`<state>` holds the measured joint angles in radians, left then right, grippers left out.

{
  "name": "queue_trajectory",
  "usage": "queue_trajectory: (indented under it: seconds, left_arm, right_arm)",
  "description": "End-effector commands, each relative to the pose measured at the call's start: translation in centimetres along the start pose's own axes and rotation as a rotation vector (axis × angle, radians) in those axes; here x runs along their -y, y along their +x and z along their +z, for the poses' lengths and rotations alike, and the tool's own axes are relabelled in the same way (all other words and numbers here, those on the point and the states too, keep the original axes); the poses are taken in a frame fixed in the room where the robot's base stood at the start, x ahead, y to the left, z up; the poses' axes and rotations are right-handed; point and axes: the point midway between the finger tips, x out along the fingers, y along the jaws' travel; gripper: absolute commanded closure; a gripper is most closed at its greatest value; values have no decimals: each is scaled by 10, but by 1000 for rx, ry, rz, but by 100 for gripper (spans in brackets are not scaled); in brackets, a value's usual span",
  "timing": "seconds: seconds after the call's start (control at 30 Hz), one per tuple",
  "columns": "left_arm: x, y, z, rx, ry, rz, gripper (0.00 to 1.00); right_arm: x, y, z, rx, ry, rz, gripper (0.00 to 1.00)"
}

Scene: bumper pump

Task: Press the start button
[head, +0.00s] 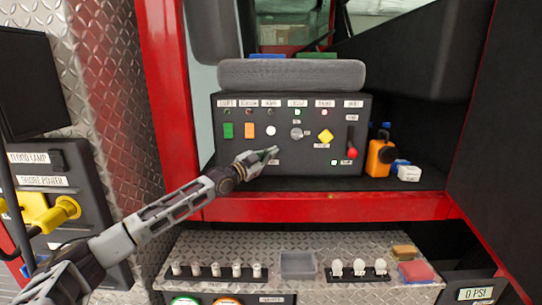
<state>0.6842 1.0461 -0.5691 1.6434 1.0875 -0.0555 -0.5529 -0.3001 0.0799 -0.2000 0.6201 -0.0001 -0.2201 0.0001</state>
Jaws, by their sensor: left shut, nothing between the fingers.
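A dark control panel (345,125) stands upright on a shelf in the red frame. The labels are too small to read surely, so I cannot tell which is the start button. My left gripper (270,154) is shut and empty at the panel's lower left, below the white button. It partly hides a low label; I cannot tell whether it touches the panel. My right gripper is not in view.
A grey padded bar (292,74) lies above the panel. The red beam (330,207) runs below. The lower shelf holds several small switches, a grey tray (298,264) and sponges.

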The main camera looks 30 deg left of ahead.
Motion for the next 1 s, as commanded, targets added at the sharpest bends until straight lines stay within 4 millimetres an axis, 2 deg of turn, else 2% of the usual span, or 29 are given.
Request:
queue_trajectory:
  seconds: [1.0]
  left_arm:
    - [-9,-12,-8,1,0,0,100]
  right_arm:
    - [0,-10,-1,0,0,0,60]
